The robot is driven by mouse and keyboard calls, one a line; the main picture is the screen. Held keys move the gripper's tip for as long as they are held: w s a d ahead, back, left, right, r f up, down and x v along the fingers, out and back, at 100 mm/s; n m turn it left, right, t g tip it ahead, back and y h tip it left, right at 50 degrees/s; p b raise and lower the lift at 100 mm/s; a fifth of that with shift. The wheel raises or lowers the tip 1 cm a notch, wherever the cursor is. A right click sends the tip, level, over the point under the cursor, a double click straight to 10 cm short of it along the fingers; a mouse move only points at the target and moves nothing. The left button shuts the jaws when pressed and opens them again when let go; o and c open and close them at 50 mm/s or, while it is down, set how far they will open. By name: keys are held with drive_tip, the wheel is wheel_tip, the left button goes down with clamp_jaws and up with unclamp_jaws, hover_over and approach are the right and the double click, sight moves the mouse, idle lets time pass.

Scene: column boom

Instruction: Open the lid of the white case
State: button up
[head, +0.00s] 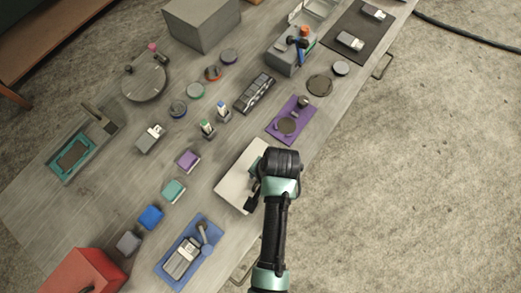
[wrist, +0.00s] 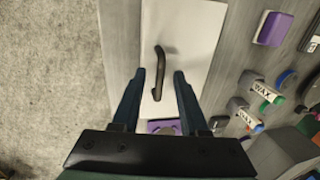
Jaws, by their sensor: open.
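The white case (head: 232,187) lies flat near the table's right edge in the head view, partly hidden by my arm. In the wrist view its pale top (wrist: 190,28) fills the middle, and it looks shut. A dark curved handle (wrist: 162,62) stands on that top. My gripper (wrist: 160,75) is open over the case, with one finger on either side of the handle in the picture. I cannot tell whether the fingers touch it or how high above the top they are. In the head view my gripper (head: 254,194) is partly hidden by my wrist.
A purple mat (head: 275,128) with round parts lies just beyond the case. A blue tray (head: 187,273) lies on the near side. Small purple (head: 188,160) and teal (head: 173,190) blocks stand to the left. The floor right of the table is clear.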

clamp_jaws()
idle(1.4)
